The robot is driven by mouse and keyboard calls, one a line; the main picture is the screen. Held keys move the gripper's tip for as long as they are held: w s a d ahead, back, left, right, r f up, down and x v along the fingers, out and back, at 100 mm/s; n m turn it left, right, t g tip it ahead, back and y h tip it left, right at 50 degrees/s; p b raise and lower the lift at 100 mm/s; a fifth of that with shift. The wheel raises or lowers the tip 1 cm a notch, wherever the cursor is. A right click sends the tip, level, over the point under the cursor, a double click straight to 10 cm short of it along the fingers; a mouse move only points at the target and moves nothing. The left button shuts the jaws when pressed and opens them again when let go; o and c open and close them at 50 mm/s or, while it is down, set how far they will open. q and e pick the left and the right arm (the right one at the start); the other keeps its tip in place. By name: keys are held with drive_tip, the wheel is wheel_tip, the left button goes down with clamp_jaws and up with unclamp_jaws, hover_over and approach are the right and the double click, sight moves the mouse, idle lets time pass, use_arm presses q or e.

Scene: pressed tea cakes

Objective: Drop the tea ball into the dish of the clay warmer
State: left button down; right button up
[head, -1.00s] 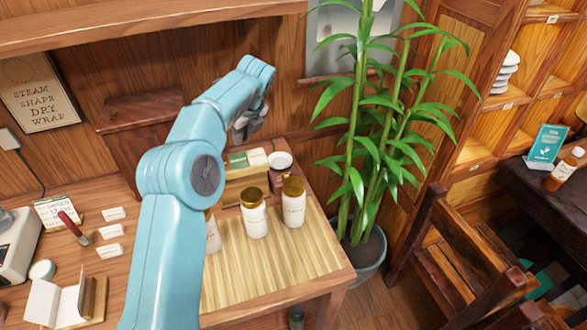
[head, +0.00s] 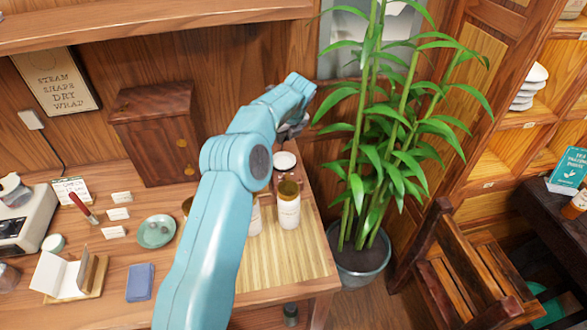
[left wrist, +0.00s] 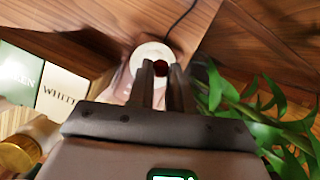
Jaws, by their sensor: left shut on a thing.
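My left gripper (head: 293,128) is above and behind the clay warmer at the table's back right corner. In the left wrist view its fingers (left wrist: 165,80) are shut on a small dark red tea ball (left wrist: 161,68). The warmer's round white dish (left wrist: 150,52) shows just beyond the fingertips, with the ball in front of its right part in that view. The height of the ball over the dish is hard to tell. In the head view the white dish (head: 285,160) is in plain sight, but the ball cannot be made out. My right gripper is not in view.
White jars with gold lids (head: 289,205) stand in front of the warmer on a bamboo mat (head: 285,262). A leafy potted plant (head: 365,180) stands close on the right. Boxes (left wrist: 52,90) marked "WHITE" and "GREEN" are left of the warmer.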

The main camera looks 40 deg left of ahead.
use_arm(q)
drive_tip(key=shift+s+a+f+b, duration=0.35)
drive_tip(key=shift+s+a+f, duration=0.35)
drive_tip(key=shift+f, duration=0.15)
wheel_tip(320, 180, down, 5)
drive_tip(key=b, duration=0.5)
drive_tip(key=shift+r+b, duration=0.15)
drive_tip(key=shift+b, duration=0.15)
drive_tip(key=shift+w+d+f+b, duration=0.15)
drive_tip(key=shift+f+b, duration=0.2)
drive_tip(key=shift+b, duration=0.05)
drive_tip(key=shift+r, duration=0.15)
drive_tip(key=c, duration=1)
unclamp_jaws()
drive_tip(key=shift+o, duration=0.2)
